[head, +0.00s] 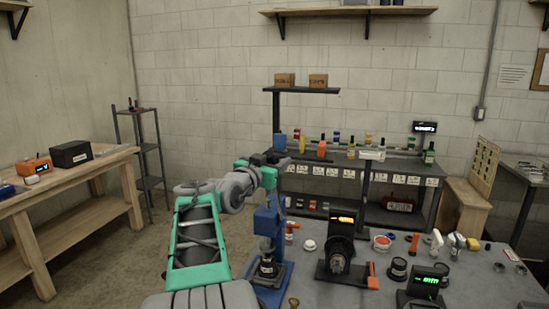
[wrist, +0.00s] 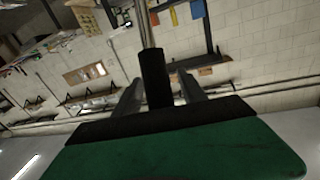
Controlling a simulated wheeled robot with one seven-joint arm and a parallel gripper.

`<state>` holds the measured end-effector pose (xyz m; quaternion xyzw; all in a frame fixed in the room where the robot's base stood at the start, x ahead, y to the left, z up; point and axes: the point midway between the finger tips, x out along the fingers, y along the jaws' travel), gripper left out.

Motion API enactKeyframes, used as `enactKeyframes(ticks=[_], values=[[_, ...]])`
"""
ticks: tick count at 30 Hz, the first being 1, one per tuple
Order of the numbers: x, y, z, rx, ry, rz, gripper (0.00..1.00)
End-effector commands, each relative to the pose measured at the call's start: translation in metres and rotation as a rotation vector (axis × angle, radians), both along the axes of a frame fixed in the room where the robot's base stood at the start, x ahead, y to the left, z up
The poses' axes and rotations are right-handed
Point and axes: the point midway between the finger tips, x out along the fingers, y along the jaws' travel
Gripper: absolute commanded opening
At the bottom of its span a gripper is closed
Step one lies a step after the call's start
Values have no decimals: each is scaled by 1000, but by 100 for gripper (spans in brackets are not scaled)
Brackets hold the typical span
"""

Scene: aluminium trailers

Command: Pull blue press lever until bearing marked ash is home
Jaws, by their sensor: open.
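The blue press (head: 269,222) stands on the grey table, just right of my arm in the head view. A dark and pale round part, perhaps the bearing (head: 267,266), sits low in it; no marking on it is readable. My gripper (head: 269,158) is at the top of the press. In the wrist view my open gripper (wrist: 160,92) has the press lever's black grip (wrist: 154,72) between its two fingers, with a gap showing on each side. The lever's metal rod (wrist: 144,25) runs on from the grip. In the head view the lever is mostly hidden by my gripper.
A black machine with an orange display (head: 342,232) stands right of the press. Several small parts and a green-display box (head: 427,283) lie farther right. A workbench (head: 60,182) is at the left, with open floor between.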

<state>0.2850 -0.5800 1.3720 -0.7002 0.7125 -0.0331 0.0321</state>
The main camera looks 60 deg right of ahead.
Motion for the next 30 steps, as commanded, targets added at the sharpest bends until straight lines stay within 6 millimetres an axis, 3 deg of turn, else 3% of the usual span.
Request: enactKeyframes(ticks=[5,22,30], values=[[0,0,-1,0,0,0,48],[0,1,-1,1,1,0,1],[0,1,-1,1,1,0,0]])
